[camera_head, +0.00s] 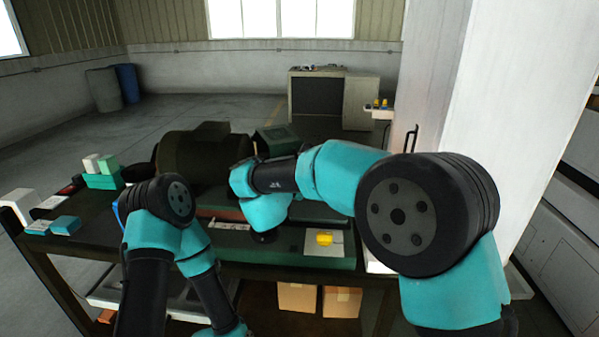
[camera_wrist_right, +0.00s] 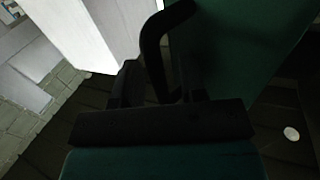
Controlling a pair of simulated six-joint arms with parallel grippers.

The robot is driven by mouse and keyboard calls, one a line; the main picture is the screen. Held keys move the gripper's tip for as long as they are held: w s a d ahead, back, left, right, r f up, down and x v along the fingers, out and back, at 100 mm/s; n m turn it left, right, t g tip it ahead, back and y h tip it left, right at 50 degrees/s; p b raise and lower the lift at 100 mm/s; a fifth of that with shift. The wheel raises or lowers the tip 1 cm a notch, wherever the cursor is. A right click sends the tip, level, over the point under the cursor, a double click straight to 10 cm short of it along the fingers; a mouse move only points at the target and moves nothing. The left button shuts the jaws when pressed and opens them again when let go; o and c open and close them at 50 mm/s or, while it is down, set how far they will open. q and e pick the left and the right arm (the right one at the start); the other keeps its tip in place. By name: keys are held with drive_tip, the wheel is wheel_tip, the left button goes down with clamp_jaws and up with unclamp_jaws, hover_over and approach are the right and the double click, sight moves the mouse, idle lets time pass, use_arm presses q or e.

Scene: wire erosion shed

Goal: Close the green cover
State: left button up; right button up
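A dark green cover-like panel (camera_head: 277,140) stands tilted up at the back of the dark machine in the head view. Large dark green surfaces fill the upper right (camera_wrist_right: 245,50) and bottom (camera_wrist_right: 160,165) of the right wrist view, close to the camera. A curved black piece and a wide black bar lie in front of them; I cannot tell whether these are a handle or my fingers. My right arm reaches left over the machine, its wrist near the middle, and hides its own fingertips. My left arm is folded at the lower left; its gripper does not show.
A dark rounded housing (camera_head: 195,157) sits on the bench behind my arms. Small teal boxes (camera_head: 102,180) and a white box (camera_head: 20,203) are at the left. A yellow item (camera_head: 323,238) lies front right. A white column (camera_head: 485,110) stands close on the right.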

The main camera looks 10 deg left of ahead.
drive_tip(key=v, duration=1.7)
drive_tip(key=shift+s, duration=0.25)
drive_tip(key=shift+r, duration=0.1)
